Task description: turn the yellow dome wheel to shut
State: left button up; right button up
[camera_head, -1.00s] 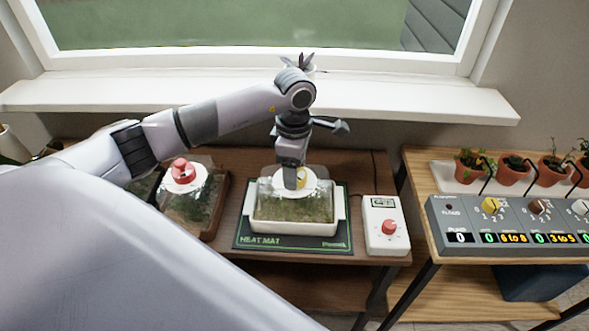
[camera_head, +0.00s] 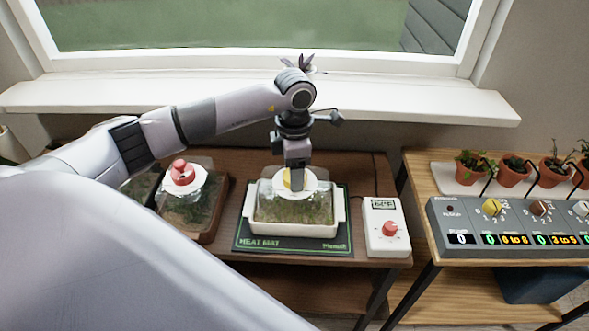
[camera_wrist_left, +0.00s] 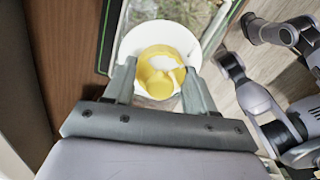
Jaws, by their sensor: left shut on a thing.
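The yellow dome wheel (camera_head: 288,180) sits on a white disc (camera_head: 312,184) on top of a clear dome over a white tray (camera_head: 290,229). In the left wrist view the yellow wheel (camera_wrist_left: 158,72) stands on the white disc (camera_wrist_left: 135,40) between the two fingers. My left gripper (camera_head: 297,184) reaches down from above and is shut on the wheel; its fingers (camera_wrist_left: 157,88) lie on either side of it and hide part of it in the head view. My right gripper is not identifiable in the head view.
The tray stands on a black heat mat (camera_head: 340,243). A white controller with a red knob (camera_head: 389,229) is to its right. A dome with a red wheel (camera_head: 182,172) is to its left. A grey dial panel (camera_head: 510,228) and several potted plants stand on the right table.

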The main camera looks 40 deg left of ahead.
pick_arm(q)
jog(key=o, duration=1.1)
jog(key=shift+c, duration=0.2)
jog(key=shift+r+b, duration=0.35)
jog(key=shift+r, duration=3.25)
